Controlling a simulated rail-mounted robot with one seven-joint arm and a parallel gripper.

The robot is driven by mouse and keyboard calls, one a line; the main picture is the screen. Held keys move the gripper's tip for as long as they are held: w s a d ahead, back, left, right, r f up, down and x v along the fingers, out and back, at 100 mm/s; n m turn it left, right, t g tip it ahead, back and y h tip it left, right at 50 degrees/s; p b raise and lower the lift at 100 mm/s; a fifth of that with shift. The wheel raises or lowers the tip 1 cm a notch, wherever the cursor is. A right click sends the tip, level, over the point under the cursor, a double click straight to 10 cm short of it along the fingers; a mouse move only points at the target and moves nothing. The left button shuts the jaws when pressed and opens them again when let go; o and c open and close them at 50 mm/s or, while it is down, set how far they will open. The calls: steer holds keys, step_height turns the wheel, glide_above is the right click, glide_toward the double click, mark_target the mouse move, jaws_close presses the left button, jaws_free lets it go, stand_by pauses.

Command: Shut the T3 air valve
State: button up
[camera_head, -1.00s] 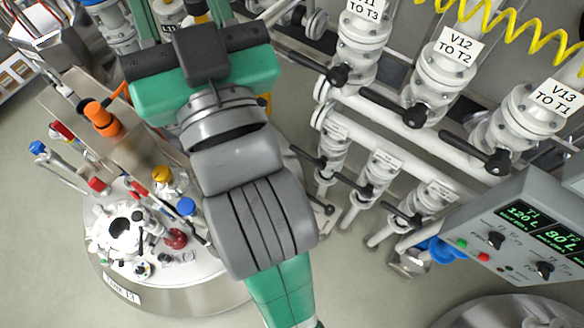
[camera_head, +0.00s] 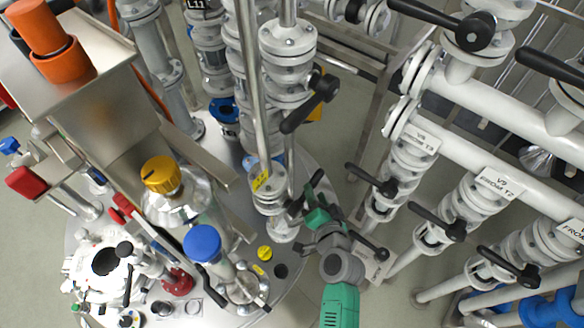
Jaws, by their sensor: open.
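A white flanged valve (camera_head: 268,195) with a small yellow tag stands low on a vertical pipe above the vessel lid. The tag is too small to read, so I cannot confirm that this is the T3 air valve. My gripper (camera_head: 306,195) is open just right of this valve, its dark fingers pointing up and left. The fingers overlap the spot where a handle would be, and I cannot tell whether they touch it. Higher on the neighbouring pipe is another white valve (camera_head: 287,62) with a black lever (camera_head: 310,102) slanting down to the left.
Valves labelled V8 from T3 (camera_head: 410,155) and V9 from T2 (camera_head: 480,205) stand to the right with black levers sticking out. The steel vessel lid (camera_head: 225,300) carries a yellow-capped bottle (camera_head: 172,195) and a blue-capped fitting (camera_head: 203,245). A steel box (camera_head: 95,110) stands left.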

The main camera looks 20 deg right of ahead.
mark_target(312, 179)
steer(key=shift+s+d+f, duration=0.1)
steer(key=shift+s+d, duration=0.05)
steer(key=shift+s, duration=0.05)
steer(key=b+x, duration=0.2)
steer(key=x, duration=0.5)
steer(key=shift+w, duration=0.2)
steer(key=shift+d, duration=0.1)
